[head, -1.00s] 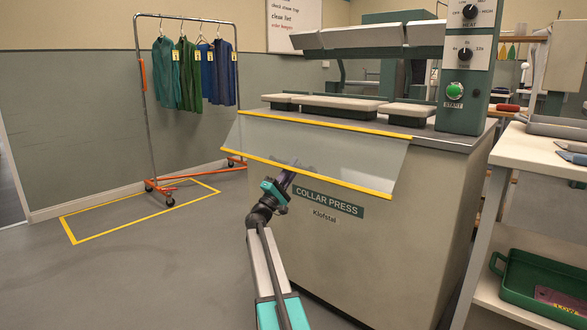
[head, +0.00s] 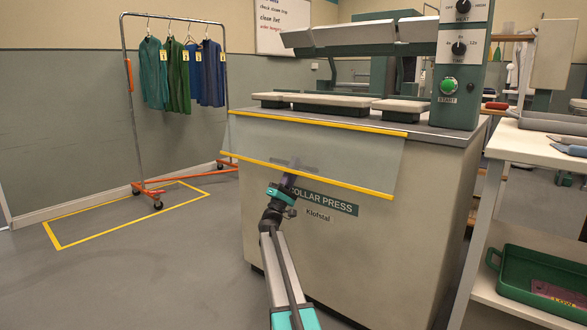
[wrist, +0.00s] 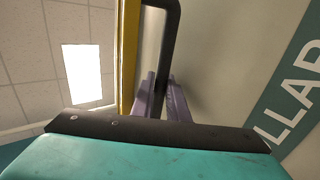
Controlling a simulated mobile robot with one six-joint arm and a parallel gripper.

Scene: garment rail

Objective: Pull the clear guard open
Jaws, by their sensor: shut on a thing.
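The clear guard (head: 320,148) is a see-through panel with yellow upper and lower edges, hanging at the front of the collar press (head: 350,240). Its lower edge crosses the press front just above the green name plate. My gripper (head: 293,166) is at the middle of this lower edge, its tips overlapping the panel. In the wrist view, the purple fingers of my gripper (wrist: 163,100) are closed around a dark bar handle (wrist: 172,45), beside a yellow strip (wrist: 128,55). The handle's lower end is hidden between the fingers.
The floor at the left is clear.

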